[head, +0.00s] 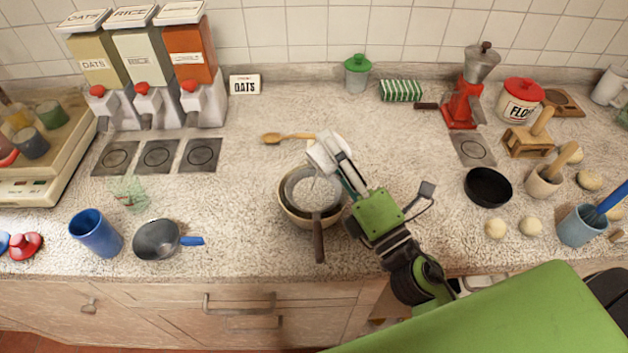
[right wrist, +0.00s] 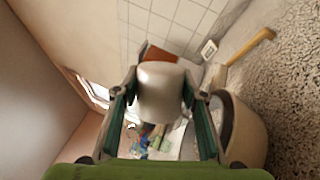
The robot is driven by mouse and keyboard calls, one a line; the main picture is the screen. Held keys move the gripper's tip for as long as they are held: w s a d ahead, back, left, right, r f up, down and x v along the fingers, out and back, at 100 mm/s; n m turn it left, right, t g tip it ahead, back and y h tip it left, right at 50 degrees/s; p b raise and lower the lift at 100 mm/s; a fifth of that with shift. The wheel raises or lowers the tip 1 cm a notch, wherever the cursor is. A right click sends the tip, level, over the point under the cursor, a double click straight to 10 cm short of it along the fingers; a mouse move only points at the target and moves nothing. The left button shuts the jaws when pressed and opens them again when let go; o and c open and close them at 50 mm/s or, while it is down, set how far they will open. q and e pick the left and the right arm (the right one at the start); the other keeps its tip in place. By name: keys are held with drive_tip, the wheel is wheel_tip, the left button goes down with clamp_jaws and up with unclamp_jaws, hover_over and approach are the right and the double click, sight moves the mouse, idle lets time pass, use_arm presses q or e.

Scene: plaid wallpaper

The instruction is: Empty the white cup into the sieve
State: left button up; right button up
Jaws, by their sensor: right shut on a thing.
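My right gripper (head: 340,160) is shut on the white cup (head: 321,152) and holds it above the sieve (head: 311,194). The cup looks tipped over, with its mouth toward the sieve. The sieve rests on a beige bowl (head: 287,212), its dark handle pointing to the counter's front edge. Something pale shows in the sieve; I cannot tell whether it is still falling from the cup. In the right wrist view, the cup (right wrist: 160,92) sits between the fingers and its inside is hidden. The bowl's side (right wrist: 245,132) is to the right. My left gripper is out of view.
A wooden spoon (head: 288,138) lies behind the bowl. A dark pan (head: 157,240) with a blue handle and a blue cup (head: 95,233) stand to the left. A black dish (head: 488,187) is at right. The counter between bowl and pan is clear.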

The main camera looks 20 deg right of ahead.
drive_tip(key=shift+s+a+r+n+y, duration=0.15)
drive_tip(key=shift+a+n+y, duration=0.2)
drive_tip(key=shift+n, duration=0.55)
drive_tip(key=shift+a+r+n+y, duration=0.15)
drive_tip(key=shift+n+y, duration=0.3)
drive_tip(key=shift+n, duration=0.45)
